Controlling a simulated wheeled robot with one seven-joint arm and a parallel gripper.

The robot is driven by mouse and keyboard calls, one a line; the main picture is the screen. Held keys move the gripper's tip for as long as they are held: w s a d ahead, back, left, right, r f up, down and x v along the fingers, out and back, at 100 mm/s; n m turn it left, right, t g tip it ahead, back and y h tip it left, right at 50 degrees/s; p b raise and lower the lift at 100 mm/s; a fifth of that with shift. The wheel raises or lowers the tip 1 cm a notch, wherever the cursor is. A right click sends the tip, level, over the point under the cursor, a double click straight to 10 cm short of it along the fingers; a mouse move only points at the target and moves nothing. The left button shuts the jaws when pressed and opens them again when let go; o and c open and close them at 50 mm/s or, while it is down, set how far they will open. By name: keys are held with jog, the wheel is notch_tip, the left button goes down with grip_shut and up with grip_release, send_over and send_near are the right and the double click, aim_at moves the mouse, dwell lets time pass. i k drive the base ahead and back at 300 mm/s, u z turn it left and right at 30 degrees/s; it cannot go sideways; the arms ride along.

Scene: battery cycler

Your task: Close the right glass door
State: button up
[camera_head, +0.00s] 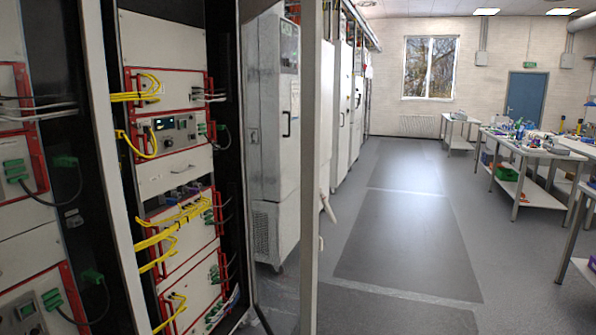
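The right glass door stands open at the right side of the rack cabinet, swung out toward me. Its light metal frame edge (310,120) runs upright through the picture, past the top and bottom borders. A white cabinet shows through its clear pane. The open cabinet bay (172,170) beside the door shows red-framed modules with yellow and green-plugged cables. My gripper is not in view.
A light upright post (107,150) divides the open bay from another rack bay at the left. White cabinets (342,100) line the aisle behind the door. Grey floor (410,230) to the right is clear. Workbenches (540,150) with small items stand at the far right.

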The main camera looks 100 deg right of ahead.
aim_at(310, 24)
jog(key=k, duration=0.8)
jog(key=u, duration=1.65)
jog(key=k, duration=2.7)
jog(key=z, duration=3.35)
jog(key=k, duration=1)
jog(key=u, duration=0.7)
